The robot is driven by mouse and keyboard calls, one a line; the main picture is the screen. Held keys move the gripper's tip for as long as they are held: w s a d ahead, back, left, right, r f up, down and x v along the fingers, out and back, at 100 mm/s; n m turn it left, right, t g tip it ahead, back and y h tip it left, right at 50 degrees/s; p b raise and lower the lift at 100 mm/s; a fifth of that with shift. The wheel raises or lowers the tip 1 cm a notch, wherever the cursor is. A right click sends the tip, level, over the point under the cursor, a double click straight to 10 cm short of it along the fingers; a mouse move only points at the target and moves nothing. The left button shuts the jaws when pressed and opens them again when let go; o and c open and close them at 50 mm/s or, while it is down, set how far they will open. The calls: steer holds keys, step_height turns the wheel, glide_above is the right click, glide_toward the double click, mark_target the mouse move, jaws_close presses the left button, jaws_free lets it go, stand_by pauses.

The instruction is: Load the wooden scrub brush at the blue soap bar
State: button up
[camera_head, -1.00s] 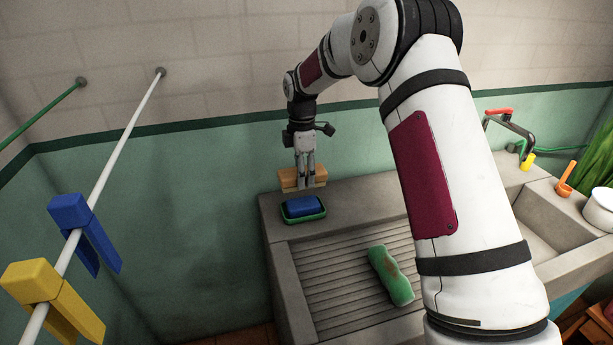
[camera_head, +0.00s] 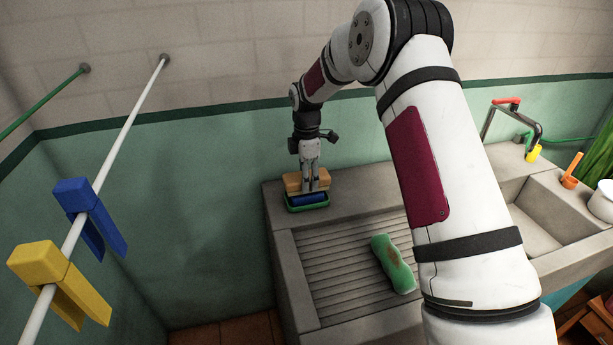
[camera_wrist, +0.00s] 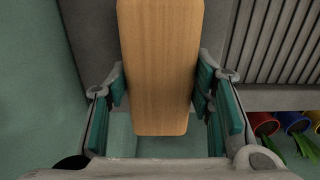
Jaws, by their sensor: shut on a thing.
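The wooden scrub brush (camera_head: 292,182) is a light wooden block held in my gripper (camera_head: 313,187). In the wrist view the brush (camera_wrist: 160,70) lies lengthwise between the two teal-padded fingers of my gripper (camera_wrist: 160,95), which are shut on its sides. The blue soap bar (camera_head: 309,199) sits in a green dish (camera_head: 308,208) on the sink's back left ledge. In the head view the brush is right over the soap, and its lower part meets or overlaps it; whether they touch I cannot tell. The bristles are hidden.
The grey sink (camera_head: 350,257) has a ribbed board with a stained green cloth-like roll (camera_head: 393,264) on it. A tap (camera_head: 513,118), an orange ladle (camera_head: 572,170) and a white pot (camera_head: 602,200) are at the right. Blue (camera_head: 80,205) and yellow (camera_head: 58,280) pegs hang on a white rod.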

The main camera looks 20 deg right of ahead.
steer(key=shift+f+b, duration=0.35)
steer(key=shift+f, duration=0.25)
stand_by(2.2)
steer(key=shift+r, duration=3.6)
steer(key=shift+f, duration=0.1)
